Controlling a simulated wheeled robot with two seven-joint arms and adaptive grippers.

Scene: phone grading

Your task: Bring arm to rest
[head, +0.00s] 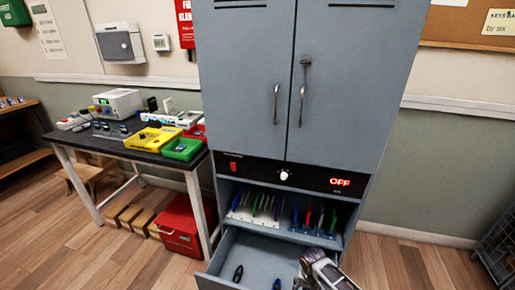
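One of my grippers (322,268), which looks like the right one, shows at the bottom edge, over the right part of an open drawer (222,283). It is grey and black and cut off by the frame. Its fingertips cannot be made out, so I cannot tell whether it is open or shut, and I see nothing held in it. My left gripper is not in view. The drawer is pulled out from the bottom of a grey cabinet (250,70). A small dark object (238,273) and a small blue object (277,284) lie inside it.
Above the drawer, an open shelf holds a white rack (240,214) and a blue rack (315,232) with upright slim items. The panel display (340,182) reads OFF. A black-topped bench (110,145) with trays stands left, beside a red box (180,225).

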